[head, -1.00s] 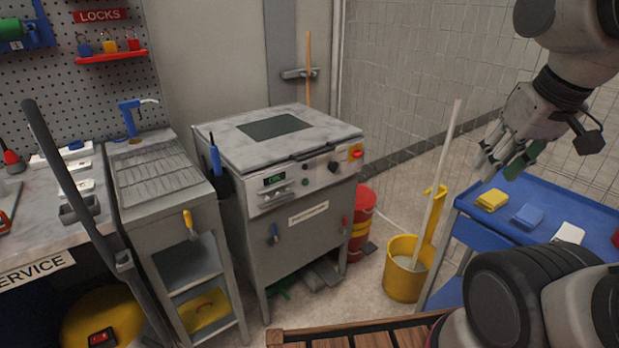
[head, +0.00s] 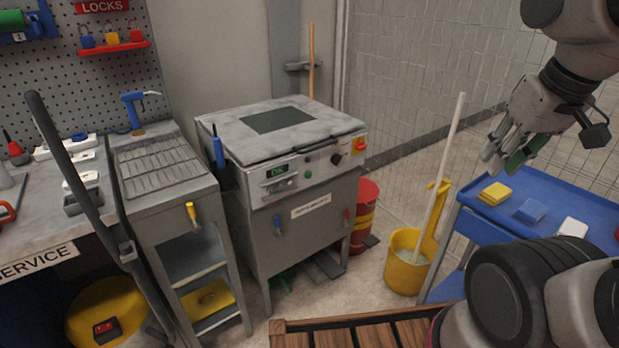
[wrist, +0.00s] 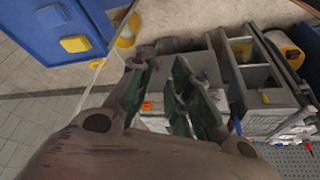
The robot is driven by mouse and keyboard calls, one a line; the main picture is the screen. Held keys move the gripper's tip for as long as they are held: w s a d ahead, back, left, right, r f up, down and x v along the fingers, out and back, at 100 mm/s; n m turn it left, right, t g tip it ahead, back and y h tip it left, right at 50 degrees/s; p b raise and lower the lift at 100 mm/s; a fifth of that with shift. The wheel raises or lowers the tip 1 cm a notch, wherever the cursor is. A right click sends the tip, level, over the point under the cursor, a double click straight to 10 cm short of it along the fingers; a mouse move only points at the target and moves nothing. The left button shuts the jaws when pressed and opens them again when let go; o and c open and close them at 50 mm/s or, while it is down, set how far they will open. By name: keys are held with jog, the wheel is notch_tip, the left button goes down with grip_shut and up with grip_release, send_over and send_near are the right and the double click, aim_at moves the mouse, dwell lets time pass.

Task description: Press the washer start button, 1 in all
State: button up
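A grey metal machine (head: 235,148) with a lid and a control panel stands in the middle of the head view; I take it for the washer. Its front panel has a green-lit display (head: 280,171), a small green button (head: 308,174), a black knob (head: 336,159) and a red knob on a yellow plate (head: 359,145). Which control is the start button cannot be read. My gripper (head: 502,160) is raised at the right, well apart from the panel. In the wrist view my gripper (wrist: 160,95) has its green-padded fingers apart and empty, with the machine beyond them.
A blue cart (head: 470,214) with sponges stands below my gripper. A yellow bucket (head: 400,275) with a mop handle (head: 446,150) stands between cart and machine. A wooden slatted surface (head: 375,335) lies in front. A grey draining stand (head: 150,200) adjoins at the left.

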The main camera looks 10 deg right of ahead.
grip_shut()
dwell(0.3)
dwell(0.7)
